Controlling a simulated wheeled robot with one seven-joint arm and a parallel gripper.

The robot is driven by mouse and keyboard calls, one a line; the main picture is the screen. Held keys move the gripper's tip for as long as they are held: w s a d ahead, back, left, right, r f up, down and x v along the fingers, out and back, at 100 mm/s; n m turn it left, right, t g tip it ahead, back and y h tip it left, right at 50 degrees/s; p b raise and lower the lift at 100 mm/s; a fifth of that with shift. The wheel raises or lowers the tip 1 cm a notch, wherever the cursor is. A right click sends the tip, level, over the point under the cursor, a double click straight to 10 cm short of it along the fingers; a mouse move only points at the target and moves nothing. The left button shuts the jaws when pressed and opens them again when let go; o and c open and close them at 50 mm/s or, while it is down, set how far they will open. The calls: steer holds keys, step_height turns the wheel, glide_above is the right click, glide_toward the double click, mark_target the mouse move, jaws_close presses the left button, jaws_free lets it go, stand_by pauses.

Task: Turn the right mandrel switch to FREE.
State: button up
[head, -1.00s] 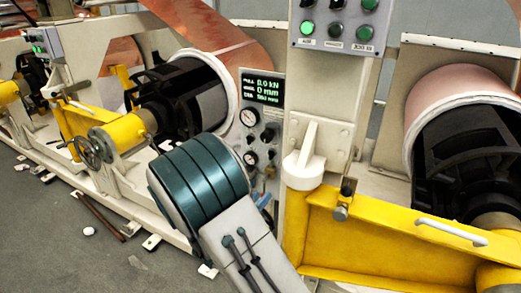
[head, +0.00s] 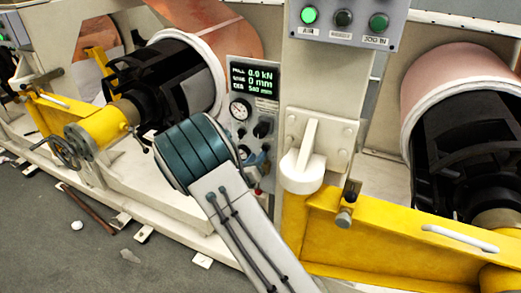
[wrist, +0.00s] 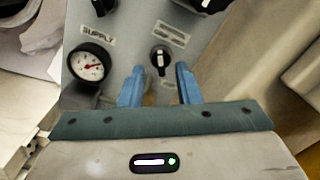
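The grey control panel (head: 252,105) stands between the two mandrels, with a display, a gauge and black knobs. In the wrist view, a black rotary switch (wrist: 160,57) with a white pointer mark, roughly upright in the picture, sits just beyond and between my fingertips. A blurred label is above it; I cannot read its words or tell whether this is the right mandrel switch. My gripper (wrist: 159,70) is open, its two blue fingers apart, with nothing visibly held. In the head view my arm hides most of the gripper, and the lower knobs are partly covered.
A SUPPLY gauge (wrist: 87,65) lies left of the fingers, with further black knobs above. A white lever handle (head: 304,160) and a yellow arm (head: 400,240) stand right of the panel. Another yellow arm (head: 95,133) and handwheel are at left. Grey floor is at lower left.

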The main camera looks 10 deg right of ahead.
steer(key=shift+p+x, duration=0.3)
steer(key=shift+x, duration=1.6)
steer(key=c, duration=0.6)
